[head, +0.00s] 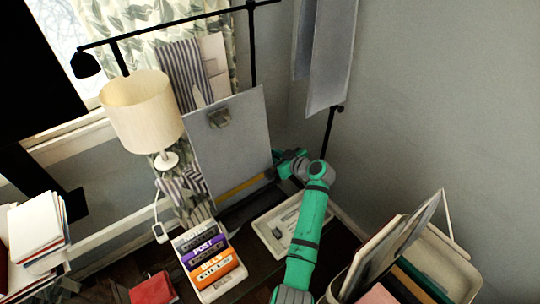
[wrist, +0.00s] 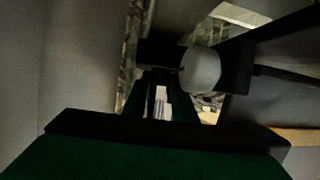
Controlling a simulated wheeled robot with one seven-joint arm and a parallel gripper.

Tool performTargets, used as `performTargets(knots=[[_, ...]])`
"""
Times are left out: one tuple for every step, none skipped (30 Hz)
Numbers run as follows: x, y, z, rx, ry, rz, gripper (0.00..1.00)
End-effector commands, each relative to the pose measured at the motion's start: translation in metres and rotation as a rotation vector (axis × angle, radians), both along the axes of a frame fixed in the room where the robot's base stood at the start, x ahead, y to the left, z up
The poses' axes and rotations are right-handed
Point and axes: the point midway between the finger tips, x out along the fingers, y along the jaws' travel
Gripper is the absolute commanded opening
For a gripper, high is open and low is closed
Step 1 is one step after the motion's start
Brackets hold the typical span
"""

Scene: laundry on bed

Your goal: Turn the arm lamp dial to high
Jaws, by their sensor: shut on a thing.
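The black arm lamp (head: 170,33) stretches across the top of the head view, with its shade (head: 86,64) at the left end. A pale rounded knob, apparently its dial (wrist: 202,70), sits beside a black block in the wrist view. My gripper (wrist: 162,72) is shut at that block and knob, with its fingers pointing away from the camera. The exact contact is too dark to make out.
A cream table lamp (head: 143,110) is at left. A tray (head: 262,236) and a box of labelled blocks (head: 211,266) are below. A bin of folders (head: 445,258) is close on the right of my arm.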

Motion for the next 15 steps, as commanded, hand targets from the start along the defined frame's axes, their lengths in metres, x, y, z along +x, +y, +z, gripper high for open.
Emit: performTargets(knots=[[-0.0002, 0.0002, 0.0005, 0.001, 0.0, 0.002, 0.29], [-0.0002, 0.0002, 0.0005, 0.001, 0.0, 0.002, 0.36], [-0.0001, 0.0002, 0.0005, 0.001, 0.0, 0.001, 0.43], [-0.0001, 0.0002, 0.0005, 0.001, 0.0, 0.001, 0.43], [-0.0002, 0.0001, 0.0004, 0.001, 0.0, 0.001, 0.43], [-0.0002, 0.0001, 0.0004, 0.001, 0.0, 0.001, 0.43], [-0.0001, 0.0001, 0.0004, 0.001, 0.0, 0.001, 0.43], [-0.0001, 0.0001, 0.0004, 0.001, 0.0, 0.001, 0.43], [-0.0001, 0.0, 0.0004, 0.001, 0.0, 0.001, 0.43], [-0.0001, 0.0, 0.0004, 0.001, 0.0, 0.001, 0.43], [-0.0002, -0.0002, 0.0004, 0.001, 0.0, 0.001, 0.43], [-0.0006, -0.0007, 0.0007, 0.001, 0.0, 0.001, 0.43], [-0.0013, -0.0016, 0.0011, 0.001, 0.0, 0.001, 0.43], [-0.0024, -0.0028, 0.0017, 0.001, -0.001, 0.0, 0.43], [-0.0045, -0.005, 0.0027, 0.001, 0.0, 0.0, 0.43]])
